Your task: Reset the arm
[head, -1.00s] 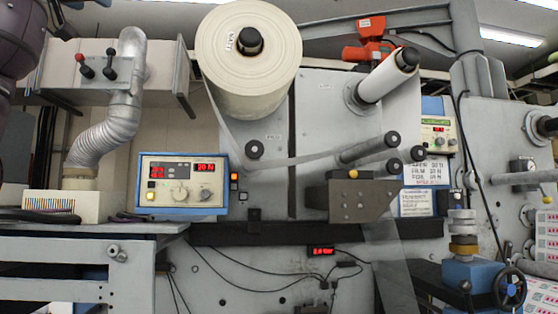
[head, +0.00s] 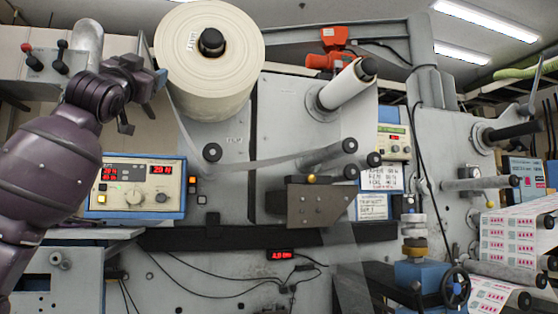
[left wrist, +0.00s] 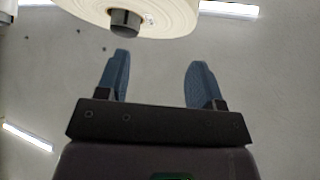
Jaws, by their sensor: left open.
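My left arm is dark purple and comes in from the left in the head view, raised in front of the machine. Its gripper (head: 145,78) is just left of the big cream web roll (head: 195,85), and its fingers are hard to make out there. In the left wrist view the two blue fingers of the left gripper (left wrist: 158,78) are spread apart with nothing between them. The roll's lower edge (left wrist: 165,22) shows beyond the fingertips, against a grey ceiling. My right arm and gripper are not in view.
A white roller (head: 345,86), a grey bracket (head: 318,203) and a blue handwheel stand (head: 420,285) are to the right. Label web (head: 510,240) runs at far right.

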